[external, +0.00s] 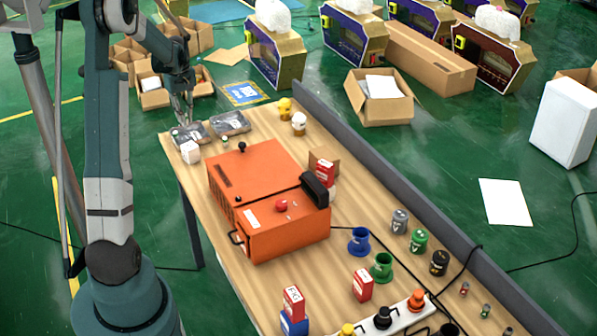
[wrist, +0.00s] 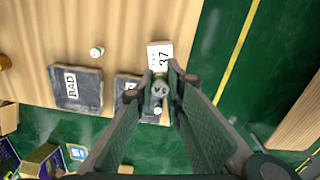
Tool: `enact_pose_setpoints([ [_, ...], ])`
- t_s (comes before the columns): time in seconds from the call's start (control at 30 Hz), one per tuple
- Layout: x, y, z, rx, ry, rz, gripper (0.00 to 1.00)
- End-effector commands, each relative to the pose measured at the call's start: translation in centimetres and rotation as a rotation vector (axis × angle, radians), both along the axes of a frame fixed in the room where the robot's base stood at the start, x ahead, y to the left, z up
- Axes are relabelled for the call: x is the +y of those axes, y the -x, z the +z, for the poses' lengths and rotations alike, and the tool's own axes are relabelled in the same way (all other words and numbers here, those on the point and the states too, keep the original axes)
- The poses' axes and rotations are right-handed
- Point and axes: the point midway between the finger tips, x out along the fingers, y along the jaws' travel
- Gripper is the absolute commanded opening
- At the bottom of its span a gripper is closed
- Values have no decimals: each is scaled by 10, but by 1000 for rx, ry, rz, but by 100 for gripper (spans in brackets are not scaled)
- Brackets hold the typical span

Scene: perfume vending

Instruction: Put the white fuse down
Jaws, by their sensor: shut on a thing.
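My gripper (external: 183,118) is at the far left end of the table, over or at the left grey tray (external: 203,138). In the wrist view, my gripper (wrist: 160,84) is shut on a small pale fuse (wrist: 160,90). That tray (wrist: 125,86) lies beneath the fingers, its label mostly hidden. A small white object (wrist: 157,111) shows there, partly hidden. The other tray (wrist: 85,98), labelled BAD, lies apart; it is the right tray (external: 230,122) in the external view. A loose white and green fuse (wrist: 97,52) stands on the bare table.
A white box marked 37 (wrist: 158,50) stands close beside the fingers; it also shows in the external view (external: 190,152). An orange machine (external: 262,165) fills the table's middle. Bare wood surrounds the loose fuse.

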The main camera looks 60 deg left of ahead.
Motion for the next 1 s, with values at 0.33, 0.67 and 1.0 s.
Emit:
enact_pose_setpoints([
  [0.33,1,1,0,0,0,3,4],
  [0.67,2,0,-20,0,0,3,4],
  [1.0,2,0,-59,0,0,3,4],
])
